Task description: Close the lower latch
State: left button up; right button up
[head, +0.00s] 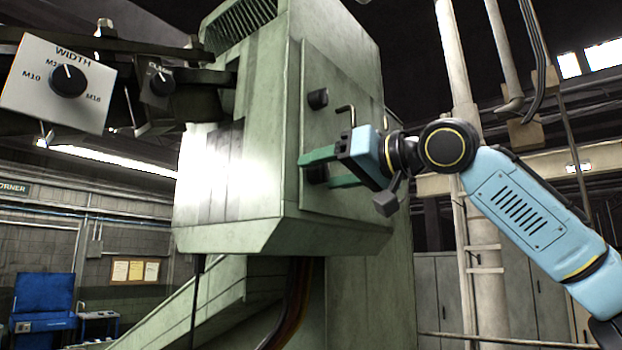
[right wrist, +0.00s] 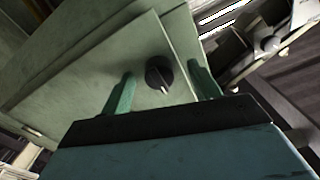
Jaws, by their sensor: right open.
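The lower latch (head: 317,174) is a black round knob on the side panel of the green machine. In the right wrist view the black knob (right wrist: 160,73), with a pale pointer mark, shows between the two spread fingers (right wrist: 161,76). I cannot tell whether the fingers touch it. The upper latch (head: 318,99) is a similar black knob higher on the panel. My left gripper is out of view.
An L-shaped dark handle (head: 346,112) sticks out from the panel just above my right gripper. A control box with a WIDTH dial (head: 68,80) and a second dial (head: 162,84) hang at the upper left. Pipes (head: 458,60) stand behind my right arm.

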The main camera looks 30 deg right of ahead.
jog(key=m, duration=0.1)
jog(key=m+b, duration=0.1)
jog(key=shift+s+d+f+m, duration=0.1)
jog(key=shift+s+f+m, duration=0.1)
jog(key=shift+s+m, duration=0.1)
jog(key=m, duration=0.1)
jog(key=m+b, duration=0.1)
jog(key=m, duration=0.1)
jog(key=m+b, duration=0.1)
jog(key=shift+w, duration=0.25)
jog(key=shift+s+r+m+b, duration=0.1)
jog(key=shift+m+b, duration=0.25)
jog(key=shift+m, duration=0.85)
jog(key=shift+c, duration=0.4)
